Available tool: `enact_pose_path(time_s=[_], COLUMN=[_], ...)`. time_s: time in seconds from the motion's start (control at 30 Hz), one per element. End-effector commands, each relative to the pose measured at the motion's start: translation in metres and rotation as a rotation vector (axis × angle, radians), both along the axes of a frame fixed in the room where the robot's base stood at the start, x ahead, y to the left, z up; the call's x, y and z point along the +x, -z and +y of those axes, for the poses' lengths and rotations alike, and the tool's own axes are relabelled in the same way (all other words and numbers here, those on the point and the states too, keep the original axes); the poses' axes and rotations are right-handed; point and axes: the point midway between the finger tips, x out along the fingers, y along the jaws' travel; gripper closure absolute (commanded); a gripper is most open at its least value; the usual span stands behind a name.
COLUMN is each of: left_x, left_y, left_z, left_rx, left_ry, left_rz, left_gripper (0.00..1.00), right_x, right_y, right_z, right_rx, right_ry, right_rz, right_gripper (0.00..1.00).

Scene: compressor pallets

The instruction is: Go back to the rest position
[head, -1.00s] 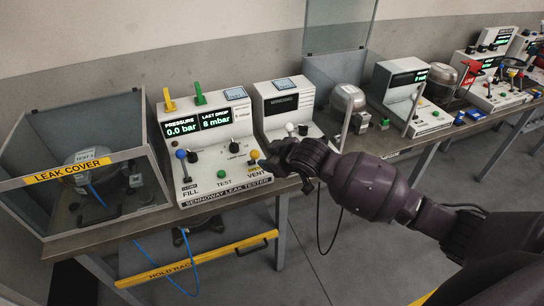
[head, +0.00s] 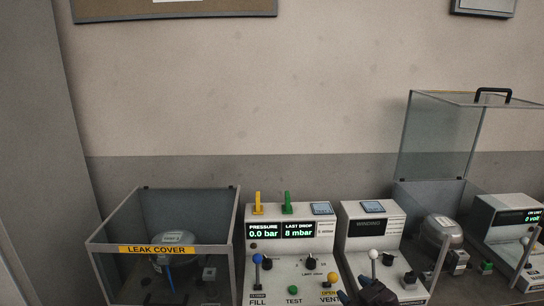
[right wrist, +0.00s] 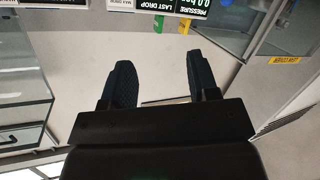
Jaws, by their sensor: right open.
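My right gripper (head: 362,292) shows at the bottom edge of the head view, in front of the vent side of the leak tester (head: 264,271). In the right wrist view its two dark fingers (right wrist: 158,85) stand apart with nothing between them. The tester's display reads 0.0 bar pressure and 8 mbar last drop. My left gripper is not in view.
A clear box labelled leak cover (head: 166,249) stands at the left over a grey compressor (head: 174,262). A second panel (head: 369,247) stands right of the tester, then another compressor (head: 441,232) below a raised clear lid (head: 440,135).

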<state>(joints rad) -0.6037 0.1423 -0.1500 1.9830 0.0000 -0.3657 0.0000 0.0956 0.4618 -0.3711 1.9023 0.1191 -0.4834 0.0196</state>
Motion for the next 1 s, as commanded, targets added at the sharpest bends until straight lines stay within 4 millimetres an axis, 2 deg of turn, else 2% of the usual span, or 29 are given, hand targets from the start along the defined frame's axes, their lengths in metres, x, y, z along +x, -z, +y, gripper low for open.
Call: enact_pose_path(time_s=[0.03, 0.27, 0.5, 0.7, 0.83, 1.0], left_x=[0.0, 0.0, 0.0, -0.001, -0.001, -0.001], left_y=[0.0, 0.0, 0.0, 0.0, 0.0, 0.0], left_z=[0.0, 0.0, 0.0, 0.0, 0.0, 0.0], left_rx=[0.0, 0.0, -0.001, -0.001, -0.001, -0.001], left_ry=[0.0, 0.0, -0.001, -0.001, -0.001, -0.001], left_rz=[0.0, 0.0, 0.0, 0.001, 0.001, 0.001], left_gripper=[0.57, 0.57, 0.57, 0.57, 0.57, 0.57], right_x=[-0.013, -0.076, -0.159, -0.221, -0.241, -0.247], right_y=[0.012, 0.062, 0.122, 0.162, 0.173, 0.177], right_z=[-0.004, -0.035, -0.069, -0.083, -0.084, -0.085], right_rx=[0.024, 0.098, 0.145, 0.17, 0.172, 0.17], right_ry=[0.025, 0.162, 0.329, 0.426, 0.445, 0.448], right_rz=[0.009, 0.052, 0.182, 0.299, 0.338, 0.35], right_gripper=[0.45, 0.45, 0.45, 0.45, 0.45, 0.45])
